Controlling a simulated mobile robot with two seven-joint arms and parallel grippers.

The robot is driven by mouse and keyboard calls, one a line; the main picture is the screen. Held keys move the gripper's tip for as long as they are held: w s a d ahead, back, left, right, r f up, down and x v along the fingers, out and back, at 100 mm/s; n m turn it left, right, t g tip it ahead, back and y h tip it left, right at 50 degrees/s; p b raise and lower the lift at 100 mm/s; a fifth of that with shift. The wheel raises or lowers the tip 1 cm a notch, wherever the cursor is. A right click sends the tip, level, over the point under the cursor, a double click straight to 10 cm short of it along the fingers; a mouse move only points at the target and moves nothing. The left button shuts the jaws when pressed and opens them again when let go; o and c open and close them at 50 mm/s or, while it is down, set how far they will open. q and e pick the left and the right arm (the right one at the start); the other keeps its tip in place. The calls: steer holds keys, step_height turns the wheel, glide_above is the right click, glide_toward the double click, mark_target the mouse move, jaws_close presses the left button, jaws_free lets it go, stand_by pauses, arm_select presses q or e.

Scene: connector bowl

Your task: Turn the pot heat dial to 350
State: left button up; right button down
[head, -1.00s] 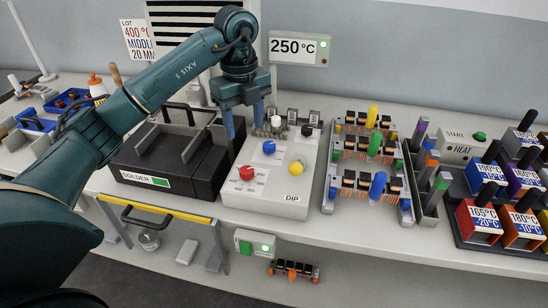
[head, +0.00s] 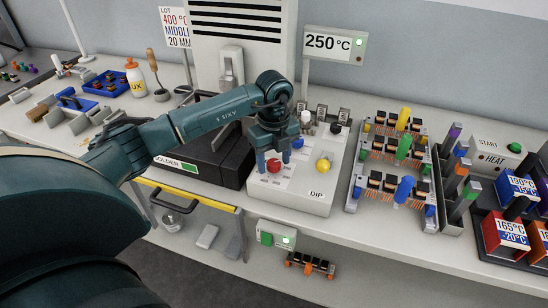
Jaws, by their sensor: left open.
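A grey box marked DIP (head: 318,194) carries a red knob (head: 274,166), a blue knob (head: 300,143), a yellow knob (head: 323,166) and a white knob (head: 307,116). None of the knobs has a readable name, so I cannot tell which is the pot heat dial. A display (head: 334,43) behind reads 250 °C with a green light. My left gripper (head: 274,161) is open, pointing down, with its fingertips on either side of the red knob. I cannot tell whether they touch it. My right gripper is not in view.
The dark solder pot (head: 215,177) stands left of the box, partly behind my arm. A rack of coils (head: 390,165) with coloured handles is to the right. A sign (head: 176,28) reads LOT 400 °C. A yellow-edged rail (head: 190,194) runs along the front.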

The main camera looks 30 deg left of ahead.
arm_select(q)
steer(key=shift+c, duration=0.4)
steer(key=c, duration=0.9)
